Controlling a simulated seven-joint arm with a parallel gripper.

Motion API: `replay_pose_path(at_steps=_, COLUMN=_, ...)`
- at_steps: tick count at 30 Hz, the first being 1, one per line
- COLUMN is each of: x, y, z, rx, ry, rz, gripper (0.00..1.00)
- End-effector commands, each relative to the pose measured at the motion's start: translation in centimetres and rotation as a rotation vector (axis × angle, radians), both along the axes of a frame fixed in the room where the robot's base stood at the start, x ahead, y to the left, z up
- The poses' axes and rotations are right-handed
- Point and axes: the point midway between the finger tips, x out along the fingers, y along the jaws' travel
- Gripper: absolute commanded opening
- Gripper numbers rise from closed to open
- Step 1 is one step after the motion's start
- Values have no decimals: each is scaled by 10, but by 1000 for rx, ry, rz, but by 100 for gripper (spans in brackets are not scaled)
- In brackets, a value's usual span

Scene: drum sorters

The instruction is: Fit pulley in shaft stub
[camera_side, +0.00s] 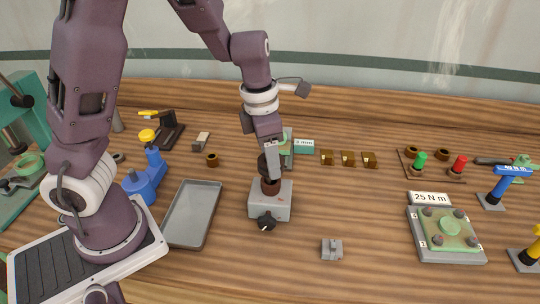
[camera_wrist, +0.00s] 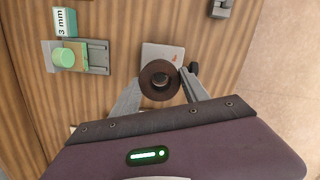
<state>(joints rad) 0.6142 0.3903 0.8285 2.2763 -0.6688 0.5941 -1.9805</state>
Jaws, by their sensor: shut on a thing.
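The pulley (camera_wrist: 148,72) is a dark brown ring with a dark hole in its middle, seen from above in the wrist view. My gripper (camera_wrist: 160,84) is shut on it, with one finger at each side. In the side view the brown pulley (camera_side: 270,187) is between my fingertips (camera_side: 271,179), directly over a grey block (camera_side: 282,208) with a black knob at its front. The block also shows under the pulley in the wrist view (camera_wrist: 165,50). The shaft stub is not clearly visible. I cannot tell whether the pulley is around it or just above it.
A grey tray (camera_side: 192,213) lies left of the block. A small grey bracket (camera_side: 332,249) lies at the front right. A plate fixture (camera_side: 446,236) with a "25 N m" sign is farther right. The bench between block and fixture is mostly clear.

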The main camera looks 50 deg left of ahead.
Motion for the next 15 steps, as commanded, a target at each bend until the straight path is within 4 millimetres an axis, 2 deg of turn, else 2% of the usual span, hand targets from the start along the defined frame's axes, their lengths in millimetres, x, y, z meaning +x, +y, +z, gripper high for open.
replay_pose_path(at_steps=15, x=0, y=0, z=-13, rx=-1, ry=0, rz=1, gripper=0)
